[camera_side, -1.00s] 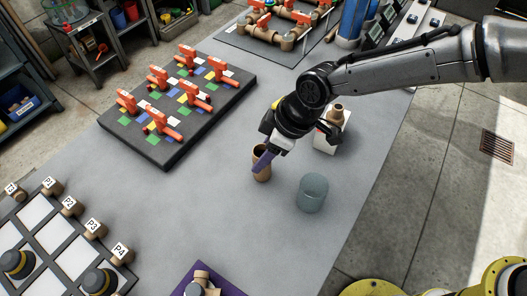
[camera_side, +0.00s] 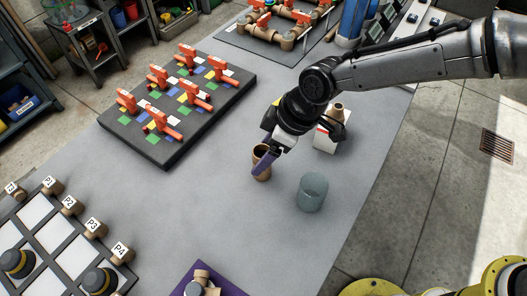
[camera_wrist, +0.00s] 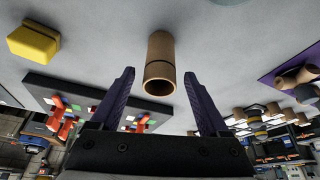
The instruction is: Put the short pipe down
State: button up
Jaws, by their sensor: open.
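The short pipe (camera_side: 262,175) is a brown tube standing upright on the grey table, left of the teal cylinder. In the wrist view the pipe (camera_wrist: 160,50) shows its open end and a dark ring around it. My gripper (camera_side: 264,158) has purple fingers and is tilted down at the pipe. In the wrist view my gripper (camera_wrist: 159,73) is open, with one finger on each side of the pipe and visible gaps between. The side view partly hides the pipe behind a finger.
A teal cylinder (camera_side: 312,193) stands close on the right. A white box (camera_side: 326,140) with a brown fitting is behind my gripper. A dark board with orange valves (camera_side: 165,150) lies to the left. A yellow block (camera_wrist: 33,42) is nearby. The table in front is clear.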

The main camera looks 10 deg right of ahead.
jog(key=v, duration=1.1)
jog(key=s+d+r+m+t+h, duration=0.1)
jog(key=s+d+r+m, duration=0.15)
jog(key=d, duration=0.55)
jog(key=s+d+r+m+t, duration=0.1)
jog(key=d+r+m, duration=0.15)
jog(key=d, duration=0.65)
jog(key=s+d+r+m+h, duration=0.15)
jog(key=d+r, duration=0.25)
jog(key=d, duration=0.4)
jog(key=s+d+f+m, duration=0.2)
jog(key=s+d+m, duration=0.1)
jog(key=s+d, duration=0.3)
jog(key=s+d+f+m+t+h, duration=0.1)
jog(key=s+d+f+m, duration=0.1)
jog(key=s+d, duration=0.5)
jog(key=shift+s+m+t, duration=0.3)
jog(key=shift+s+m, duration=0.25)
jog(key=shift+s, duration=0.6)
